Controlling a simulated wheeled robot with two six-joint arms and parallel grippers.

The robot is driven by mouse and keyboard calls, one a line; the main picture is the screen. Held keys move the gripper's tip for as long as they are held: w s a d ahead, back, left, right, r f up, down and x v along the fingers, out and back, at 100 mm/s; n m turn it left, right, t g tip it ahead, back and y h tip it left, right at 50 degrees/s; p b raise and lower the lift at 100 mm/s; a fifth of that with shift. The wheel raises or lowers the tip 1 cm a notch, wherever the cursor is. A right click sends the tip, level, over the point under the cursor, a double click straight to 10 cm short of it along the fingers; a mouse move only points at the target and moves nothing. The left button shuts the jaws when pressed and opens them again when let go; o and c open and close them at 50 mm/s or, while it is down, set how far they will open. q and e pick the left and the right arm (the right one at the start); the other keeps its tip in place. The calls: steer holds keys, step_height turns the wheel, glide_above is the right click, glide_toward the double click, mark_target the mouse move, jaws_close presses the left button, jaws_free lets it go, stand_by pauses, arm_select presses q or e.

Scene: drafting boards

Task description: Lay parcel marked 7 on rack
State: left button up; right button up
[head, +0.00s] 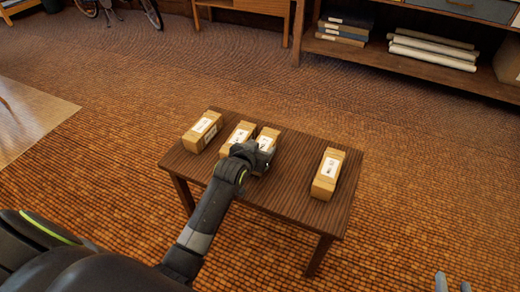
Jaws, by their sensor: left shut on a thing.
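Several tan box parcels with white labels are on a small slatted wooden table (295,165). One parcel (203,131) is at the left end, another (238,134) is right of it, and one (328,175) stands apart at the right. My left gripper (263,152) is shut on a third parcel (268,135) in the middle, and partly hides it. I cannot tell whether that parcel touches the table. The label marks are too small to read, so I cannot tell which is 7. My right gripper (453,285) shows two separated fingertips at the bottom right, empty.
A wooden shelf unit (420,72) at the back holds books (343,27) and paper rolls (432,50); I cannot tell whether it is the rack. A pale board (30,120) is at the left. The brown floor around the table is clear.

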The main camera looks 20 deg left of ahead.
stand_by(0.3)
arm_select(q)
steer(key=o, duration=1)
steer(key=shift+f, duration=0.1)
